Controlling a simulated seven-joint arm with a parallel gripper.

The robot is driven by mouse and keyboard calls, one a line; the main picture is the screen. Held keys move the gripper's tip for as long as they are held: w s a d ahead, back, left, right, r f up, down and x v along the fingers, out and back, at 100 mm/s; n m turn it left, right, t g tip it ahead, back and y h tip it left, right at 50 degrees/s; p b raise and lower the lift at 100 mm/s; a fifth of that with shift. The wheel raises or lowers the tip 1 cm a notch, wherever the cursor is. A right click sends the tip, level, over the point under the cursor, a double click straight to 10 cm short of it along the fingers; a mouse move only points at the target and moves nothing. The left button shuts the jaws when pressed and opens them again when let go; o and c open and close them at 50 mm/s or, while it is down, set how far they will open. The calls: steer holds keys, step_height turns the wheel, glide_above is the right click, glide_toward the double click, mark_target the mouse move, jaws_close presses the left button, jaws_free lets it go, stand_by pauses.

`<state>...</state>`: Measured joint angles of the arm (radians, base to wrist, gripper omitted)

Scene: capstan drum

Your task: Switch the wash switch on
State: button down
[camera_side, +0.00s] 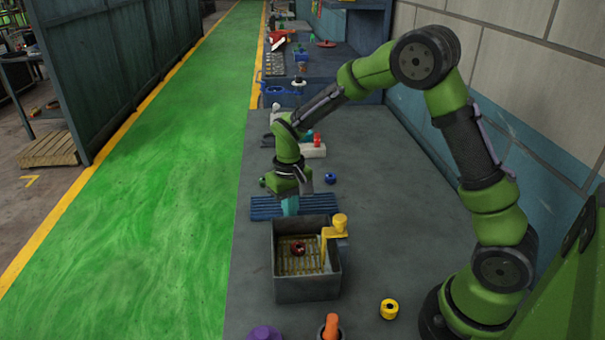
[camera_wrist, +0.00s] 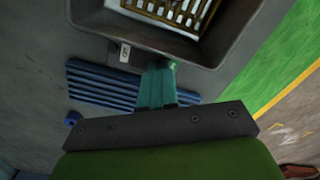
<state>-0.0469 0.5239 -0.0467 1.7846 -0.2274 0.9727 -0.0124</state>
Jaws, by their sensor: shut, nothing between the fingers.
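A grey wash basin (camera_side: 306,285) with a yellow slatted floor stands on the bench. In the wrist view, a small pale plate with a dark mark (camera_wrist: 124,53), apparently the wash switch, sits beside the basin's outer wall (camera_wrist: 190,48). Whether it is on or off cannot be told. In the side view the switch is hidden behind the basin. My gripper (camera_side: 290,208) points down just beyond the basin's far wall. Its teal fingers (camera_wrist: 158,72) are shut and empty, close to the wall and to the right of the switch plate in the wrist view.
A red ring (camera_side: 298,248) lies in the basin, and a yellow fixture (camera_side: 338,228) stands at its right edge. A blue ribbed mat (camera_side: 264,208) lies under my gripper. A blue ring (camera_side: 331,178) and a yellow ring (camera_side: 389,308) lie on the bench, whose middle right is clear.

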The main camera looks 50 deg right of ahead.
steer(key=shift+f, duration=0.25)
steer(key=shift+r, duration=3.55)
steer(key=shift+f, duration=0.1)
